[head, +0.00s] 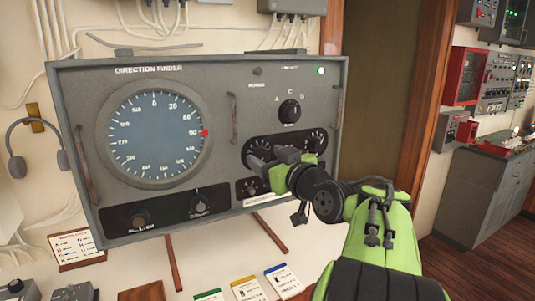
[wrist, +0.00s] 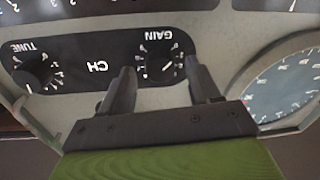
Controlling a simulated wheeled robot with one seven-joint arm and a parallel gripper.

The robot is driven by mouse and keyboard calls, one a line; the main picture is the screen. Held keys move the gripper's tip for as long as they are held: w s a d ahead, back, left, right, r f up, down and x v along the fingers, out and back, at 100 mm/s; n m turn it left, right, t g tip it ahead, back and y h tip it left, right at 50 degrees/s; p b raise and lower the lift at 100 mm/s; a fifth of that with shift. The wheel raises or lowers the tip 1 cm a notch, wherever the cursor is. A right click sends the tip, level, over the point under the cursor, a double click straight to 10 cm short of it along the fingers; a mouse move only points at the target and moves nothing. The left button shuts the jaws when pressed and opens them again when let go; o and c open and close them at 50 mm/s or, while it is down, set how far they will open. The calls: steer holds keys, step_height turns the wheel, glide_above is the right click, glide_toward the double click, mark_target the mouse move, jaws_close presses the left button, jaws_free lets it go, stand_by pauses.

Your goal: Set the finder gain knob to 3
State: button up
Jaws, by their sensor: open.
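In the head view my gripper (head: 264,158) is at the left end of the dark oval panel on the direction finder (head: 220,85), largely hiding the gain knob.
The tune knob (wrist: 38,72) shares the oval panel. The round bearing dial (head: 155,138) is to the left. A vertical handle (head: 234,118) and a selector knob (head: 289,110) are close above my gripper. A lower dark panel with a knob (head: 252,186) is just below it.

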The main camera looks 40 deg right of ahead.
steer(key=shift+w, duration=0.25)
steer(key=c, duration=1)
steer(key=shift+c, duration=0.2)
steer(key=shift+m, duration=0.3)
steer(key=m, duration=0.3)
steer(key=shift+f+m+b, duration=0.1)
steer(key=shift+m+b, duration=0.2)
steer(key=shift+b, duration=0.05)
steer(key=m, duration=0.4)
steer(key=shift+m+t, duration=0.3)
steer(key=shift+m, duration=0.1)
steer(key=m+h+p, duration=0.1)
steer(key=m, duration=0.3)
steer(key=shift+m, duration=0.4)
steer(key=shift+f+m+p, duration=0.1)
steer(key=shift+m+p, duration=0.55)
steer(key=shift+m, duration=1.75)
